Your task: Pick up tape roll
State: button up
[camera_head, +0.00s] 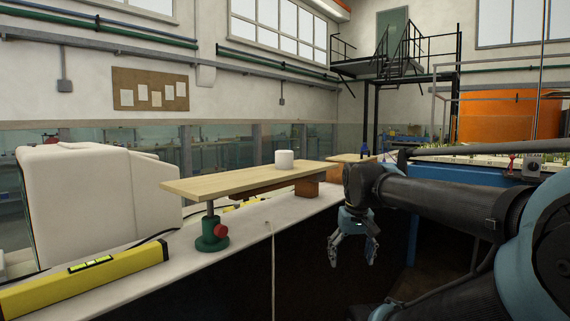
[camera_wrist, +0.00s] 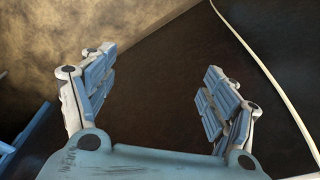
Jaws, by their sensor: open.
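A small white roll (camera_head: 284,159), which looks like the tape roll, rests on a light wooden board (camera_head: 235,180) in the head view. The board lies level, held up by a green stand with a red knob (camera_head: 212,233) and a brown block (camera_head: 305,187). My gripper (camera_head: 353,256) hangs to the right of the board and lower than it, in front of the bench's dark side. It is apart from the roll. The wrist view shows my gripper (camera_wrist: 155,85) with its fingers spread and nothing between them. The roll is not visible in the wrist view.
A yellow spirit level (camera_head: 85,278) lies on the bench (camera_head: 190,262) at the front left. A white boxy monitor-like case (camera_head: 95,200) stands behind it. A pale cord (camera_head: 272,270) hangs down the bench's side, also in the wrist view (camera_wrist: 262,65).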

jog(key=w+a+r+n, duration=0.1)
jog(key=w+a+r, duration=0.2)
jog(key=w+r, duration=0.35)
jog(key=w+a+r, duration=0.2)
jog(key=w+r, duration=0.2)
jog(key=r, duration=0.6)
jog(key=w+a+r+n, duration=0.1)
jog(key=w+a+r, duration=0.2)
jog(key=w+r, duration=0.35)
notch_tip(320, 180, up, 19)
jog(key=n+g, duration=0.2)
send_over(285, 158)
jog(key=w, duration=0.4)
jog(key=f, duration=1.2)
jog(key=shift+s+a, duration=0.15)
jog(key=shift+a, duration=0.25)
jog(key=shift+s+d+f, duration=0.1)
jog(key=shift+d+f, duration=0.05)
jog(key=shift+f, duration=1.25)
jog(key=shift+s+d+f, duration=0.1)
jog(key=shift+f, duration=1.3)
jog(key=c, duration=1.2)
